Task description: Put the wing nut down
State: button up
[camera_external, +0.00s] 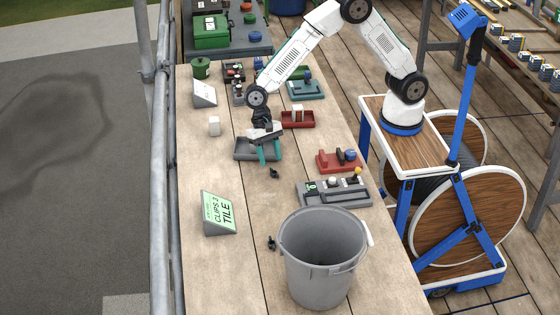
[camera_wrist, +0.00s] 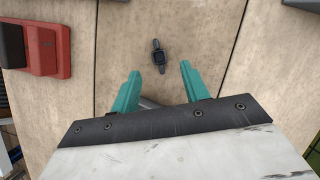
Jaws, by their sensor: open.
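A small dark wing nut (camera_external: 274,173) lies on the wooden bench top just past my fingertips. In the wrist view the wing nut (camera_wrist: 159,57) lies on bare board, lined up with the gap between the fingers, with no finger touching it. My gripper (camera_external: 270,157) has teal fingers pointing down, beside the grey tray (camera_external: 243,154). In the wrist view my gripper (camera_wrist: 160,71) is open with nothing between its fingers. A second small dark piece (camera_external: 271,243), similar in look, lies nearer the bucket.
A large grey bucket (camera_external: 300,285) stands at the near end. A green "CLIPS 3 TILE" sign (camera_external: 219,212) stands at left. A red holder (camera_external: 327,163) and a grey block with knobs (camera_external: 345,195) sit at right. Bare board surrounds the wing nut.

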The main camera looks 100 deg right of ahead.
aim_at(275, 175)
jog(key=x, duration=0.4)
jog(key=shift+a, duration=0.15)
jog(key=shift+c, duration=0.3)
grip_shut()
